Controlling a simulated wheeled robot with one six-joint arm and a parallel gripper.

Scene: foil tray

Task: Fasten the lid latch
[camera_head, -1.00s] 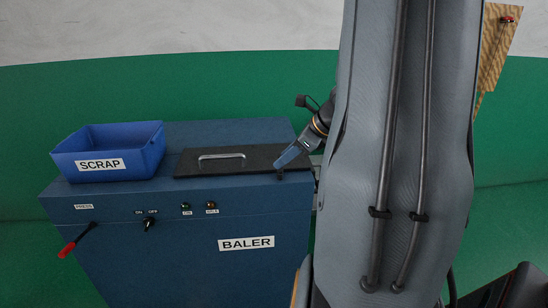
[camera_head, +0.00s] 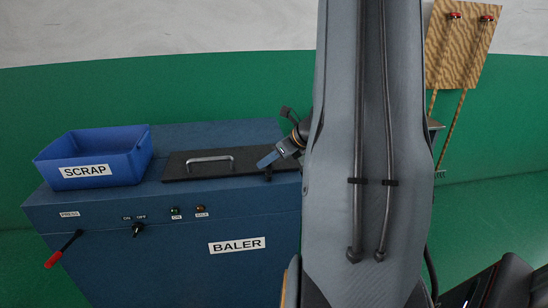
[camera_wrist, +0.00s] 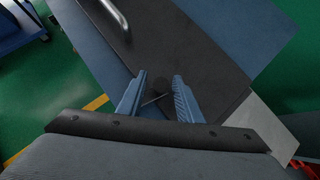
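The lid (camera_head: 190,168) is a flat dark plate with a metal handle (camera_head: 210,159), lying closed on top of the blue baler (camera_head: 170,255). A small dark latch knob (camera_wrist: 159,86) stands near the lid's edge in the wrist view. My gripper (camera_wrist: 157,92) has its two blue fingers apart, one on each side of the knob, with gaps visible between. In the head view my gripper (camera_head: 266,162) is at the lid's right end, just above a small dark piece (camera_head: 268,176) at the front edge. The latch's lower part is hidden.
A blue SCRAP bin (camera_head: 90,160) stands on the baler's left top. A red-tipped lever (camera_head: 62,248), a switch (camera_head: 137,229) and lamps are on its front. A wooden panel (camera_head: 455,50) with red buttons stands at the right. My arm hides the middle right.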

